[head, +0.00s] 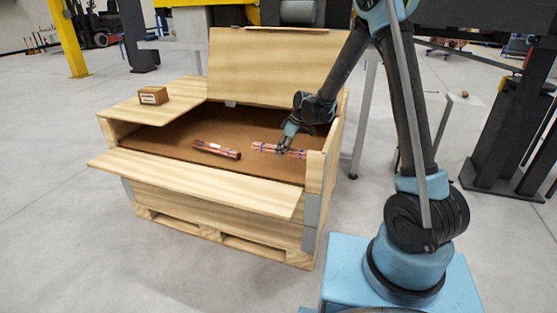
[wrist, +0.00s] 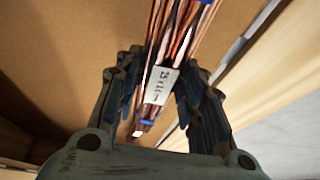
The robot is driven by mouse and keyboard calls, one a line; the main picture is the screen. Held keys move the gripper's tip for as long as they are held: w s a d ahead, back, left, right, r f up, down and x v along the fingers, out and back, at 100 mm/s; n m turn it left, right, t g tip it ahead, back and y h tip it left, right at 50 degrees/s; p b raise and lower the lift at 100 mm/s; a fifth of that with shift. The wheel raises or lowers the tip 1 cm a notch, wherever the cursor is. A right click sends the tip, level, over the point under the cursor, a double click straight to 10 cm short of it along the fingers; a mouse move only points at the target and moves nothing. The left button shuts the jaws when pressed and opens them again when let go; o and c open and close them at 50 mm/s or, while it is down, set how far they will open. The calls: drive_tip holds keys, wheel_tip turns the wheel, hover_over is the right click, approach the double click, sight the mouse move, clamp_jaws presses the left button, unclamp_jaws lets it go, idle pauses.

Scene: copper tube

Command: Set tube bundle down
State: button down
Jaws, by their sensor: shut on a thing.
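A copper tube bundle (head: 265,148) with blue bands is at the right side of the open wooden crate (head: 195,205). My gripper (head: 284,150) is shut on this bundle. In the wrist view the bundle (wrist: 186,30) runs between the fingers of my gripper (wrist: 160,92), with a white label and blue bands showing. I cannot tell whether the bundle touches the brown surface (head: 180,133) inside the crate. A second copper tube bundle (head: 216,149) with a white label lies on that surface to the left, apart from my gripper.
A small brown box (head: 153,95) sits on the crate's left panel. A raised wooden panel (head: 260,68) stands at the back, and a front flap (head: 195,181) slopes outward. The crate's right wall is close to my gripper. Brown surface is bare between the bundles.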

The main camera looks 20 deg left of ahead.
sight(282, 166)
drive_tip(key=shift+s+a+f, duration=0.1)
drive_tip(key=shift+s+f, duration=0.05)
drive_tip(key=shift+f, duration=2.7)
drive_tip(key=c, duration=1)
unclamp_jaws()
drive_tip(key=shift+c, duration=0.2)
drive_tip(key=shift+r, duration=0.1)
